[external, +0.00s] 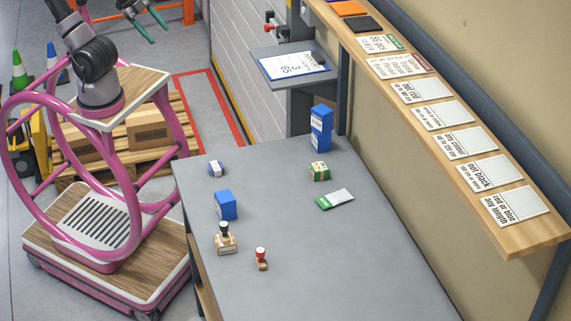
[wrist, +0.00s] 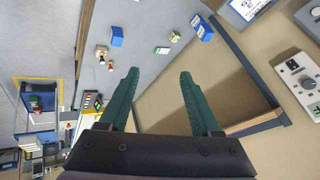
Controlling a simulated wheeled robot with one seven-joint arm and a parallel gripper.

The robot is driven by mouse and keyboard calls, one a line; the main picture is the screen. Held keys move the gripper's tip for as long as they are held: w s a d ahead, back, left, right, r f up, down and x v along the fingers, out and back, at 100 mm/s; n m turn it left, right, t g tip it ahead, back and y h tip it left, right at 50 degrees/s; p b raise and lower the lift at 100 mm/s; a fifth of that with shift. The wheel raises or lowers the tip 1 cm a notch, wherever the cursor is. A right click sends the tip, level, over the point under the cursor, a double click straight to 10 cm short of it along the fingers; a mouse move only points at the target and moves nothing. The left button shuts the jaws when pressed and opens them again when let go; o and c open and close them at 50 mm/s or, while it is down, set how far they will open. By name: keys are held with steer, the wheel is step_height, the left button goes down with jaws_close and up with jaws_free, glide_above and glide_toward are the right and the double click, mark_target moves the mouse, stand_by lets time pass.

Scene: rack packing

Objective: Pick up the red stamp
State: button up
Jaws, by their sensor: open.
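The red stamp (external: 261,257) stands on the grey table (external: 330,250), with a red top and a tan base. A black-topped stamp (external: 224,240) on a wider tan base stands left of it. My gripper (external: 159,35) is at the top left of the external view, raised and well away from the table. In the wrist view its two green fingers (wrist: 159,73) are spread apart with nothing between them. The small items beyond the left finger in the wrist view are too small to tell apart surely.
A wooden shelf (external: 533,238) with cards runs along the right wall. The table's front right is clear.

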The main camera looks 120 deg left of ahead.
steer(key=w+f+m+g+y, duration=0.2)
steer(key=w+m+y, duration=0.35)
steer(key=w, duration=1.25)
steer(key=w+d+f+m+t, duration=0.1)
steer(key=w+d+f+m, duration=0.25)
steer(key=w, duration=0.35)
steer(key=w+d+f+m+t, duration=0.1)
steer(key=w+d+f+m, duration=0.25)
steer(key=w, duration=0.25)
steer(key=w+d+f+m+t, duration=0.2)
steer(key=w+d+f+m, duration=0.4)
steer(key=w+d+f, duration=0.3)
steer(key=m+t+h, duration=0.3)
steer(key=m, duration=0.6)
glide_toward(260, 250)
step_height(260, 250, up, 6)
steer(key=w, duration=0.2)
steer(key=shift+y, duration=0.25)
steer(key=f, duration=0.5)
steer(key=w+f, duration=0.1)
steer(key=f, duration=0.2)
steer(key=shift+a+f, duration=0.25)
steer(key=shift+a, duration=0.15)
steer(key=x, duration=0.6)
steer(key=shift+w+a, duration=0.1)
steer(key=shift+w, duration=0.15)
